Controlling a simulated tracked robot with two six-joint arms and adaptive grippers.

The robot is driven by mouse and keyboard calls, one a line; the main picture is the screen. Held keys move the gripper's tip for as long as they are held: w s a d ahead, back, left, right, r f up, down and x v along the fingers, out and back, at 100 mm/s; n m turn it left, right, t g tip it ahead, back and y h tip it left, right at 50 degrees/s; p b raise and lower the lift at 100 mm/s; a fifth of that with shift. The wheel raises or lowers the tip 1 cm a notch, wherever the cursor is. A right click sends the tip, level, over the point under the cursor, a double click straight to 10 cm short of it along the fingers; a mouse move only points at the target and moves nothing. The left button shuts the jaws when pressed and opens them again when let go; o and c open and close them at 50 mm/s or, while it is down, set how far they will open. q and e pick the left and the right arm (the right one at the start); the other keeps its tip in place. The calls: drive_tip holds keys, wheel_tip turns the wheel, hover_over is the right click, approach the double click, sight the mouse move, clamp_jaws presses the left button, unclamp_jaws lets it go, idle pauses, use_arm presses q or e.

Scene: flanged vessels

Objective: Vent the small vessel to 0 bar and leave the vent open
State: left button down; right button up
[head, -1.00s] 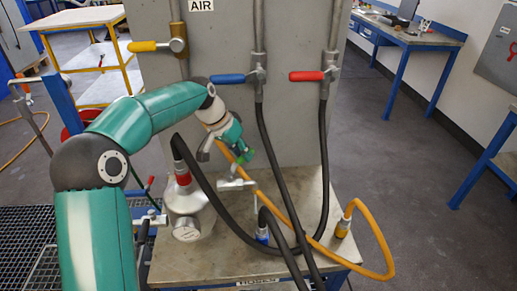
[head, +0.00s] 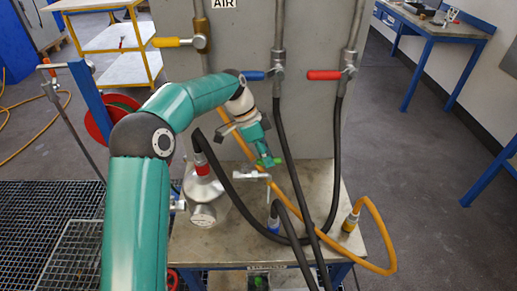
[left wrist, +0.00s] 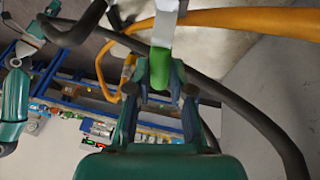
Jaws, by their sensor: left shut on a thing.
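The small vessel (head: 202,193) is a silver, rounded body on the bench top, with a red-collared black hose at its top and a round gauge (head: 203,215) at its front. The gauge reading is too small to tell. My left gripper (head: 268,161) is right of the vessel, above a pale pipe fitting (head: 250,175). In the left wrist view its fingers (left wrist: 160,88) are shut on a green grip (left wrist: 160,66) at the end of a pale metal lever (left wrist: 165,22).
Black hoses (head: 285,150) and a yellow hose (head: 378,225) run close around my left gripper. On the panel (head: 240,55) behind are yellow (head: 172,42), blue (head: 254,75) and red (head: 324,75) valve handles. The bench top (head: 315,215) has some bare room at the right.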

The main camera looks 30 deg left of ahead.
use_arm(q)
drive_tip(key=shift+s+m, duration=0.2)
drive_tip(key=shift+m, duration=0.1)
drive_tip(key=c, duration=1)
unclamp_jaws()
drive_tip(key=shift+c, duration=0.2)
drive_tip(key=v, duration=1.1)
drive_tip(key=shift+a+r, duration=0.2)
drive_tip(key=shift+r, duration=0.15)
